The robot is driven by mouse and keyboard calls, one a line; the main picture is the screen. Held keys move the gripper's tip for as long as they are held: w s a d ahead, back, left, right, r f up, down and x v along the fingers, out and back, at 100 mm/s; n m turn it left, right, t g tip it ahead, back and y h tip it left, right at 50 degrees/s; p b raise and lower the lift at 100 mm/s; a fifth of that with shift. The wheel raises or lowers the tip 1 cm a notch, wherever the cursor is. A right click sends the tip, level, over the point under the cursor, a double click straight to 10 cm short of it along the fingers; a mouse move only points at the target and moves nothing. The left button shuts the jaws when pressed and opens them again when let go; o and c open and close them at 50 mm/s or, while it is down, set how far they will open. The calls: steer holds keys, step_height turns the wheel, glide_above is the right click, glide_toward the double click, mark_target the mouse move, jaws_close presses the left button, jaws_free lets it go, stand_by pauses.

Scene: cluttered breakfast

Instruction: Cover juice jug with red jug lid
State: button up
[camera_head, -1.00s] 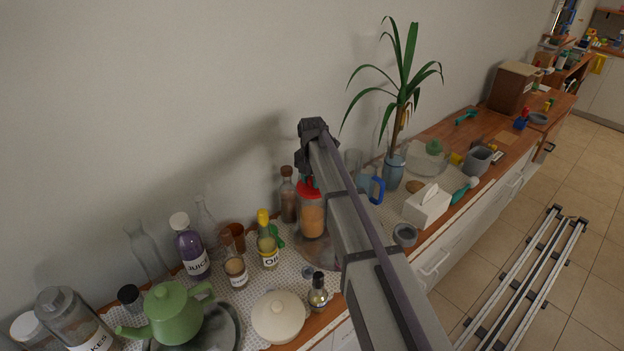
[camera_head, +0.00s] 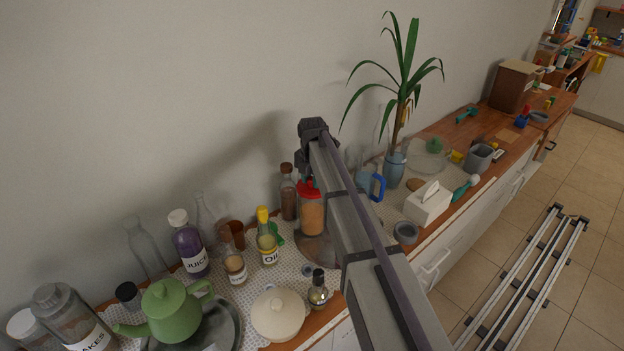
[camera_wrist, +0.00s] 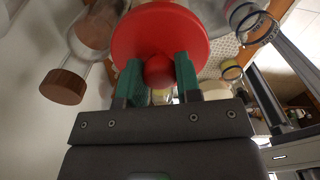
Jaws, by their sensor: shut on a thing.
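The red jug lid (camera_wrist: 160,30) fills the upper middle of the wrist view. My gripper (camera_wrist: 158,75) is shut on its round red knob, with a green finger on each side. In the head view the red lid (camera_head: 309,190) shows at the top of a clear jug with orange contents (camera_head: 312,218), which looks like the juice jug. My gripper (camera_head: 307,177) is above it, partly hidden by my arm. The lid looks in line with the jug's mouth, but I cannot tell whether it is seated. The lid hides the jug's mouth.
A corked bottle (camera_head: 288,198) stands close left of the jug, and an oil bottle (camera_head: 267,243) is nearer left. A blue-handled glass jug (camera_head: 368,182) stands to the right. A purple juice bottle (camera_head: 190,248) and green teapot (camera_head: 168,312) are further left.

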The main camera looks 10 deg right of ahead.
steer(key=shift+f+b, duration=0.4)
steer(key=shift+f, duration=0.05)
steer(key=o, duration=1)
steer(key=shift+r, duration=0.15)
step_height(320, 180, up, 6)
steer(key=p, duration=0.6)
